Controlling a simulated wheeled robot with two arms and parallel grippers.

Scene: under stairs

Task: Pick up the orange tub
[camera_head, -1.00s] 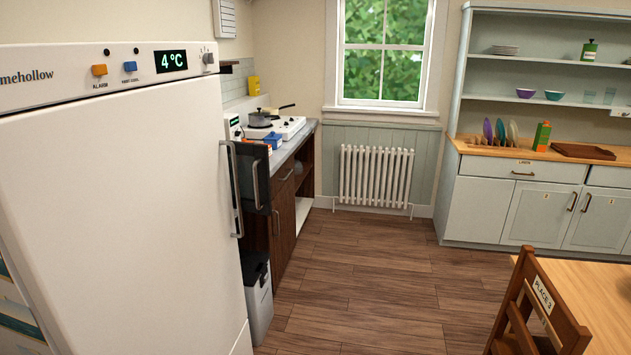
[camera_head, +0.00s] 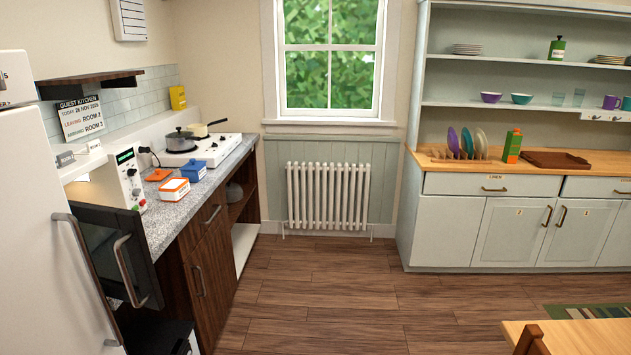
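A blue tub (camera_head: 194,171) stands just behind and to the right. Neither of my grippers shows in the head view.
A microwave (camera_head: 118,180) with its dark door (camera_head: 110,250) swung open stands at the counter's near end, beside the white fridge (camera_head: 45,220). A hob (camera_head: 200,150) with pans lies farther back. The wooden floor (camera_head: 320,290) ahead is clear. A table corner (camera_head: 575,337) is at lower right.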

